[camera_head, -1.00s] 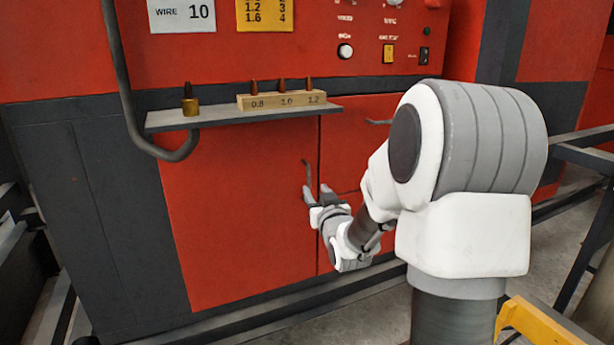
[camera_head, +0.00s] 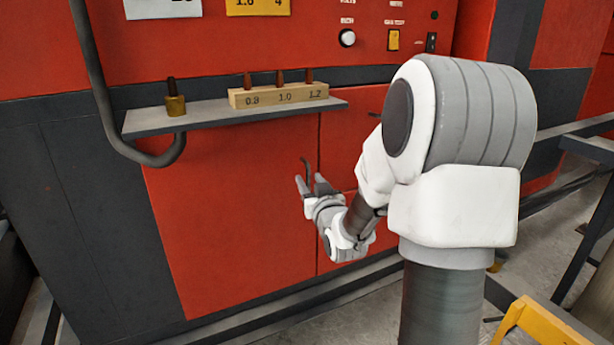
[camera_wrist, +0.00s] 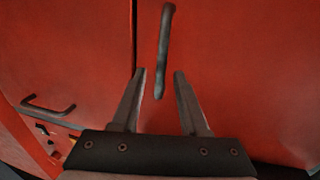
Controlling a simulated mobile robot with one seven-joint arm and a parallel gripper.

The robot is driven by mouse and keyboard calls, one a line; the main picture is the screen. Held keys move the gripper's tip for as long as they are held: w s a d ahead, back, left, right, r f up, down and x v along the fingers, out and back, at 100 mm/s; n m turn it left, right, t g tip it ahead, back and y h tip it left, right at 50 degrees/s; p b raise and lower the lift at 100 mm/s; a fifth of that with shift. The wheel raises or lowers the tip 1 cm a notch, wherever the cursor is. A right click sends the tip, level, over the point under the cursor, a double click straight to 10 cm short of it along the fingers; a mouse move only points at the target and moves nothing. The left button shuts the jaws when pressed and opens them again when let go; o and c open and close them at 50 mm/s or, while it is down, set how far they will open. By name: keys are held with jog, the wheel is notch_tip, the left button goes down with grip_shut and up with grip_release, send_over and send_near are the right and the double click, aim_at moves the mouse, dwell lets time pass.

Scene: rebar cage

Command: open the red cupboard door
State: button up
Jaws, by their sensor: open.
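The red cupboard door (camera_head: 230,220) is shut, flush with the machine front, its seam on the right side in the head view. Its dark bar handle (camera_head: 306,173) stands upright near that seam. My gripper (camera_head: 310,184) is open at the handle. In the wrist view the handle (camera_wrist: 164,55) hangs down between the two fingertips of my gripper (camera_wrist: 160,74), with a gap on each side. The handle's lower end reaches a little past the tips. Neither finger visibly touches it. The door also fills much of the wrist view (camera_wrist: 240,60).
A grey shelf (camera_head: 205,119) above the door carries a wooden block (camera_head: 278,95) and a brass piece (camera_head: 175,104). A bent dark pipe (camera_head: 105,110) runs at the left. A second handle (camera_wrist: 48,108) shows in the wrist view. Yellow frame (camera_head: 540,325) stands lower right.

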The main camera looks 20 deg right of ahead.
jog(key=shift+w, duration=0.25)
jog(key=shift+c, duration=0.3)
grip_shut()
dwell(1.2)
